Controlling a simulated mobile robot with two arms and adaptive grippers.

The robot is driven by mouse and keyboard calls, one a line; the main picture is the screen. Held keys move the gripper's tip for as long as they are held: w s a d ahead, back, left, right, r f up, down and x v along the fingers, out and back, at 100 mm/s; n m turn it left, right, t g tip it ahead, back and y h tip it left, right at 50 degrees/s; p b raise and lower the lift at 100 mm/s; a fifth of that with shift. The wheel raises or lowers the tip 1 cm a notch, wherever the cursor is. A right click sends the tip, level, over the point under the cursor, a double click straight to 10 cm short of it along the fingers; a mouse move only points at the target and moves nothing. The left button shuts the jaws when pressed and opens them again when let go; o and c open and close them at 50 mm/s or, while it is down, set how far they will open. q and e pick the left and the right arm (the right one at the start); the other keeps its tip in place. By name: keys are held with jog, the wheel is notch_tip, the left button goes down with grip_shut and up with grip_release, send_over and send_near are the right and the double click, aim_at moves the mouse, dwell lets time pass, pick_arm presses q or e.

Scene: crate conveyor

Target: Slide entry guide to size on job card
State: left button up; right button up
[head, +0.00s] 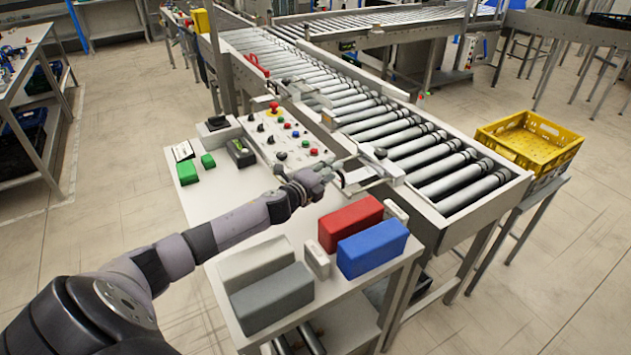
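The entry guide (384,167) is a pale metal piece with a dark knob on top, at the near side of the roller conveyor (405,140). My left arm reaches across the side table. My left gripper (346,181) is at the guide's left end, close to it or touching it. The fingers blend with the metal parts, so I cannot tell whether they are open or shut. A small white card (183,151), perhaps the job card, is at the table's far left corner; its writing is too small to read. My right gripper is not in view.
A control panel (283,154) with several coloured buttons stands beyond my arm. Red (350,221), blue (372,248) and grey (270,299) blocks sit on the near part of the table. A yellow crate (528,139) is on a stand at the right.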

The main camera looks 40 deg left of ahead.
pick_arm(q)
jog(key=s+r, duration=0.2)
jog(key=s, duration=0.8)
jog(key=shift+d, duration=0.15)
